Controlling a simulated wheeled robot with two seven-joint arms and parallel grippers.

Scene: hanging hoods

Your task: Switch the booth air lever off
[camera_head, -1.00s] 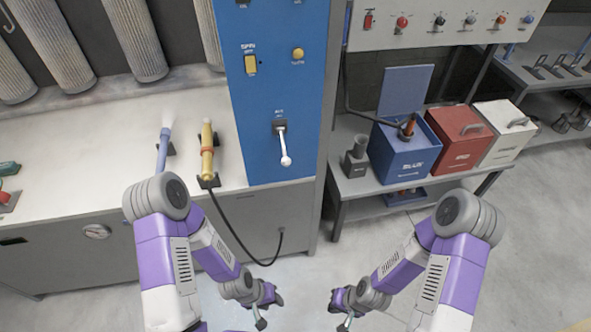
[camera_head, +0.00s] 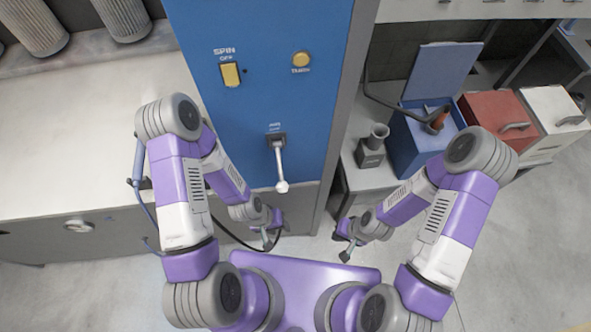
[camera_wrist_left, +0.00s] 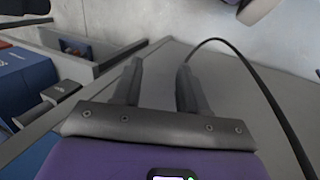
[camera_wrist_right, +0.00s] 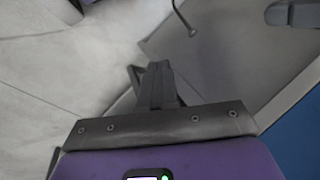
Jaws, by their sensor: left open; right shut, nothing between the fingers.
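The air lever (camera_head: 281,164) is on the blue panel (camera_head: 235,120) in the head view. It has a dark mount, a metal shaft and a white ball at its end. The shaft hangs down and sticks out from the panel, below a small label too blurred to read surely. My left gripper (camera_head: 267,241) is below and slightly left of the lever, apart from it. It is open and empty in the left wrist view (camera_wrist_left: 159,70). My right gripper (camera_head: 346,252) is lower and to the right, also apart. It is shut and empty in the right wrist view (camera_wrist_right: 157,68).
A yellow spin switch (camera_head: 230,74) and a round yellow button (camera_head: 301,59) sit above the lever. A pale bench (camera_head: 70,150) is on the left. An open blue bin (camera_head: 408,142) and a red bin (camera_head: 492,112) stand right. A black hose (camera_wrist_left: 262,88) hangs near my left gripper.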

